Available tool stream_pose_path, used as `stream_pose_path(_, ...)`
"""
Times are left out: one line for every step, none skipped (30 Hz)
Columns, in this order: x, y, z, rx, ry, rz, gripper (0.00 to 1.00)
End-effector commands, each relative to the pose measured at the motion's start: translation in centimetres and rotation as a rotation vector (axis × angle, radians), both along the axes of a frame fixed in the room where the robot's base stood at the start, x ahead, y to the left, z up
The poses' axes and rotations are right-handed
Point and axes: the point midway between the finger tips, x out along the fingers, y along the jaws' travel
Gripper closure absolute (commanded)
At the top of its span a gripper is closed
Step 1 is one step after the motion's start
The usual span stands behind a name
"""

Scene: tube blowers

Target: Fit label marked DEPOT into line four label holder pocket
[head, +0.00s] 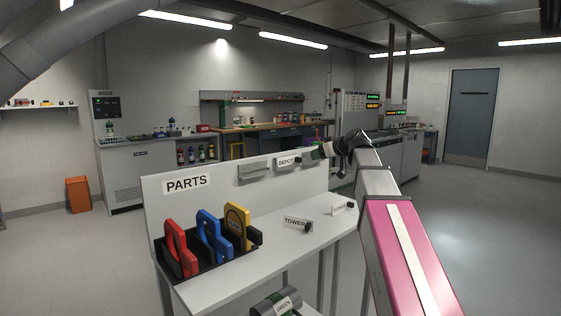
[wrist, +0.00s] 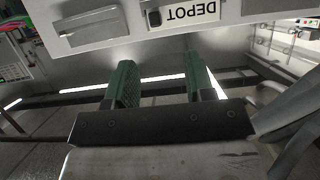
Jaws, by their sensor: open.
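The white label marked DEPOT (head: 286,161), with a dark knob at its right end, is on the upright back panel of the PARTS stand. It also shows upside down at the top of the wrist view (wrist: 192,12), its dark knob beside the lettering. My gripper (head: 320,152) is at the panel's upper right end in the head view, close to the label. In the wrist view its green fingers (wrist: 160,84) are apart with nothing between them, and the label lies beyond them. I cannot tell which holder is line four's.
A grey holder (head: 253,170) without a visible label is left of DEPOT; a grey holder (wrist: 93,27) shows in the wrist view. A TOWER label (head: 296,222) and another label (head: 342,208) lie on the shelf. A black rack (head: 215,270) holds red, blue and yellow pieces.

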Motion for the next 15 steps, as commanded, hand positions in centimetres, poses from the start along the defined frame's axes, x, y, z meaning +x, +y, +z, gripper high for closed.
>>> stream_pose_path(0.1,0.0,0.4,0.002,-0.008,0.003,0.51)
stream_pose_path(0.1,0.1,0.5,0.003,-0.010,0.003,0.51)
stream_pose_path(0.3,0.2,0.6,0.003,-0.012,0.005,0.51)
stream_pose_path(0.4,0.4,0.5,0.004,-0.013,0.006,0.51)
stream_pose_path(0.6,0.5,0.5,0.003,-0.014,0.006,0.51)
stream_pose_path(0.9,0.8,0.3,0.003,-0.013,0.006,0.51)
stream_pose_path(1.1,1.0,0.1,0.003,-0.012,0.006,0.51)
stream_pose_path(1.4,1.3,0.0,0.003,-0.012,0.006,0.51)
stream_pose_path(1.9,1.7,-0.3,0.003,-0.012,0.006,0.51)
stream_pose_path(2.2,2.0,-0.5,0.003,-0.011,0.006,0.51)
stream_pose_path(2.5,2.4,-0.7,0.003,-0.011,0.007,0.51)
stream_pose_path(2.9,2.7,-0.9,0.003,-0.011,0.007,0.51)
stream_pose_path(3.2,3.0,-1.0,0.003,-0.011,0.007,0.51)
stream_pose_path(3.4,3.2,-1.2,0.003,-0.011,0.006,0.51)
stream_pose_path(3.6,3.4,-1.3,0.003,-0.012,0.005,0.51)
